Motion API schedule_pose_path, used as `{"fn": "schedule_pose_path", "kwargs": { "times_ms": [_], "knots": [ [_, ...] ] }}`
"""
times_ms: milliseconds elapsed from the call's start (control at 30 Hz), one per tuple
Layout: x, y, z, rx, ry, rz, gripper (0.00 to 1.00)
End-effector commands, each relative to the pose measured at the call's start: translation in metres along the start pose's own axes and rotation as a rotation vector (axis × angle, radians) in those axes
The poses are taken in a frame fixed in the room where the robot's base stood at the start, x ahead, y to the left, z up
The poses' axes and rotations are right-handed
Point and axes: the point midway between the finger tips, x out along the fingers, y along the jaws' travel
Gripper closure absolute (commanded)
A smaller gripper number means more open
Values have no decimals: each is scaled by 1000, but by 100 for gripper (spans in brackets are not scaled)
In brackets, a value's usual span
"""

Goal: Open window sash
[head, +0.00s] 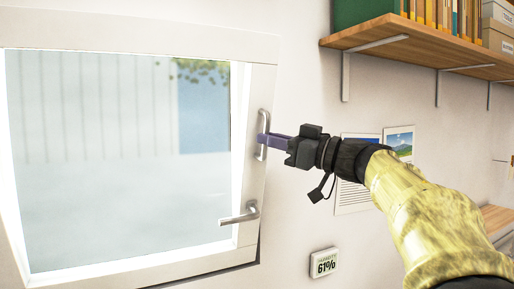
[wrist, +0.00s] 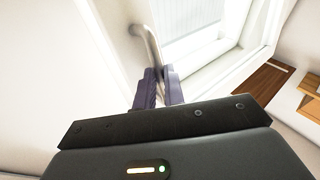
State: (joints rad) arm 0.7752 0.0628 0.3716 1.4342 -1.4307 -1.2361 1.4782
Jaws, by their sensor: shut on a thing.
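The white window sash (head: 258,75) with its frosted pane (head: 120,150) fills the left of the head view. A grey upright pull handle (head: 264,118) is on its right stile; a lever handle (head: 240,217) sits lower and points left. My gripper (head: 265,142) reaches in from the right with its purple fingers shut on the pull handle. In the wrist view the curved handle (wrist: 147,42) runs down to my gripper (wrist: 158,88); the exact contact is partly hidden by the fingers. A dark strip shows beneath the sash's lower edge, and the sash looks tilted against the wall.
A wooden shelf (head: 425,47) with books and brackets is at upper right. Prints (head: 399,142) hang behind my arm. A small display reading 61% (head: 324,263) is on the wall below. Bare wall lies between sash and display.

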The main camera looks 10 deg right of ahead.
Motion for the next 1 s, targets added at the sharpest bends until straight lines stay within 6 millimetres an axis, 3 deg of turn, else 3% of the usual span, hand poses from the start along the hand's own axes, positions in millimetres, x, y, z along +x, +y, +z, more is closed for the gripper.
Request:
{"fn": "schedule_pose_path", "kwargs": {
  "times_ms": [300, 333, 433, 767, 1000],
  "knots": [
    [-2, 1, -1, -3, 2, 4, 100],
    [-2, 1, -1, -3, 2, 4, 85],
    [-2, 1, -1, -3, 3, 4, 67],
    [-3, 0, -1, -3, 3, 3, 67],
    [-29, 0, 1, -6, 2, 6, 67]
  ]
}}
